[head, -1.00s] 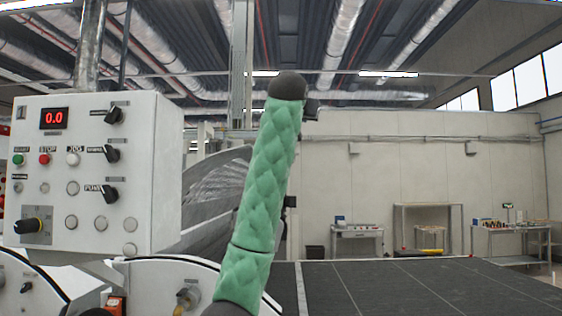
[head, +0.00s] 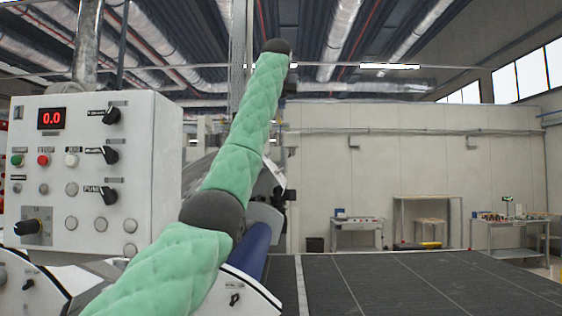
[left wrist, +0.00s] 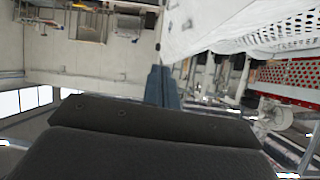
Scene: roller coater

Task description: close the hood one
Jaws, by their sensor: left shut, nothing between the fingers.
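The roller coater stands at the left of the head view, with its white control box (head: 90,175). A curved grey panel (head: 197,175), perhaps the hood, shows beside the box; my green-sleeved left arm hides most of it, so I cannot tell how far it is open. A blue roller (head: 254,248) shows below it. My left gripper is mostly hidden behind the raised forearm in the head view. In the left wrist view its blue-grey fingers (left wrist: 163,87) are together and empty. My right gripper is not in view.
A dark conveyor bed (head: 400,283) stretches to the right. Small tables, one (head: 357,232) at the back wall and one (head: 510,235) at the right, stand beyond it. In the left wrist view a white panel (left wrist: 225,22) and a red perforated sheet (left wrist: 290,78) lie to the right.

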